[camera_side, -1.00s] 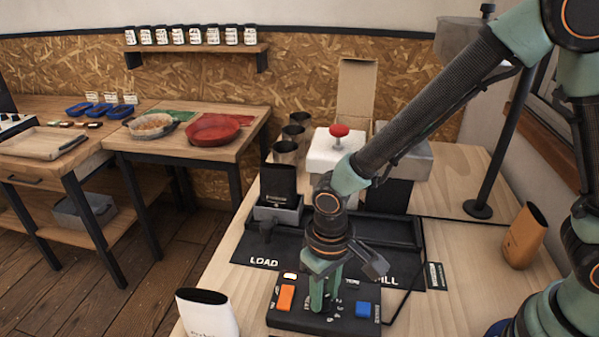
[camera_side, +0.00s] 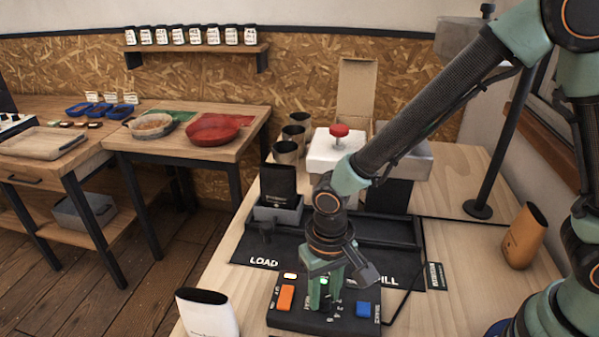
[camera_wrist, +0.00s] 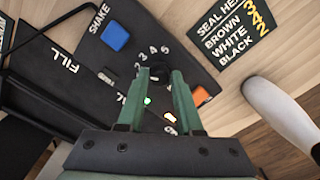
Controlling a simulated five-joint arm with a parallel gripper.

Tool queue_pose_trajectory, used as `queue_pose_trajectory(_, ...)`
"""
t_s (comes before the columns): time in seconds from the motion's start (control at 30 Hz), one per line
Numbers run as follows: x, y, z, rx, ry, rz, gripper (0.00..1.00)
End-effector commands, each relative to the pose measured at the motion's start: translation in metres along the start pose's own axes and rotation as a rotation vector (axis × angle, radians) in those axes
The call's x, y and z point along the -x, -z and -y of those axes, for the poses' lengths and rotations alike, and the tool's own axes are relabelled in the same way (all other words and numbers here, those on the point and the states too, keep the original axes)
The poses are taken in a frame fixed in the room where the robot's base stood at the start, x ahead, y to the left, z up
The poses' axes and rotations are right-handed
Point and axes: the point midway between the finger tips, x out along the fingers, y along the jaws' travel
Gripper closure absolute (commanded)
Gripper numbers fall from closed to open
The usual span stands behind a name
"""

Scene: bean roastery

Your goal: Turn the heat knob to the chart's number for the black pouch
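The heat knob (camera_wrist: 160,72) is a small dark knob inside an arc of white numbers on the black control panel (camera_side: 284,319). My gripper (camera_wrist: 161,74) points down at the panel, its green fingers closed on both sides of the knob; it also shows in the side view (camera_side: 322,300). The knob's pointer is hard to make out. The chart (camera_wrist: 230,40) lists brown, white and black with yellow 3, 4, 2 in that order, so black reads 2. The black pouch (camera_side: 278,181) stands upright in a grey holder (camera_side: 279,214) behind the LOAD label.
An orange button (camera_side: 286,297) and a blue SHAKE button (camera_side: 363,309) flank the knob. A green light (camera_wrist: 147,100) is lit on the panel. A white pouch (camera_side: 207,312) stands left of the panel, a brown pouch (camera_side: 525,236) far right. A cable runs right of the panel.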

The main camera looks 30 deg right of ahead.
Motion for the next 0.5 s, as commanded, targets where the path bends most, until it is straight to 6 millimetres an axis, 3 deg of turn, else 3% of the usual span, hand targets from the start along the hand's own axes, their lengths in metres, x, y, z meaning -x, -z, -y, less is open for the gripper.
queue_pose_trajectory(0.03, 0.0003, 0.0010, -0.0001, -0.002, 0.001, -0.002, 0.47)
queue_pose_trajectory(0.07, 0.0003, 0.0009, -0.0001, -0.001, 0.001, -0.002, 0.36)
queue_pose_trajectory(0.5, 0.0072, 0.0009, 0.0006, 0.001, 0.003, -0.003, 0.36)
